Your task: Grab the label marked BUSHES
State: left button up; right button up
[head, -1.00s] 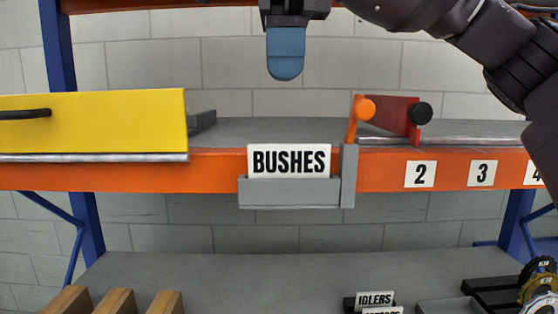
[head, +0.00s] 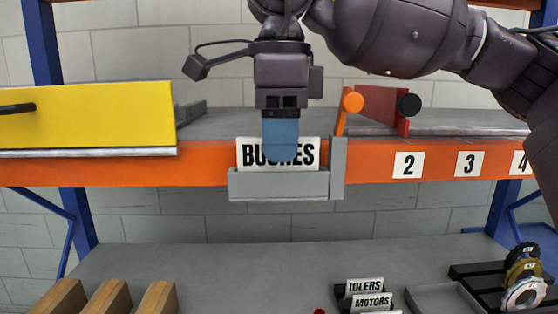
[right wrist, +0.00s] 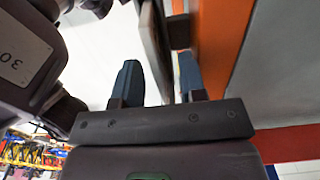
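The white label marked BUSHES (head: 248,153) stands upright in a grey holder (head: 278,186) on the front of the orange shelf beam. My right gripper (head: 281,152) points down at it from above, and one blue finger covers the middle letters. In the right wrist view the gripper (right wrist: 160,80) is open. Its two blue fingers stand apart, with a thin upright plate, seemingly the label (right wrist: 154,50), between them. A gap shows beside the plate, so the fingers are not closed on it. My left gripper is not in view.
A yellow panel (head: 85,115) with a black handle is at the left. The orange beam (head: 440,165) carries number labels. Below are wooden blocks (head: 105,300) and IDLERS and MOTORS labels (head: 370,300).

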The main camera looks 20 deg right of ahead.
jog(key=shift+f, duration=0.4)
jog(key=shift+a, duration=0.1)
grip_shut()
jog(key=shift+r, duration=0.1)
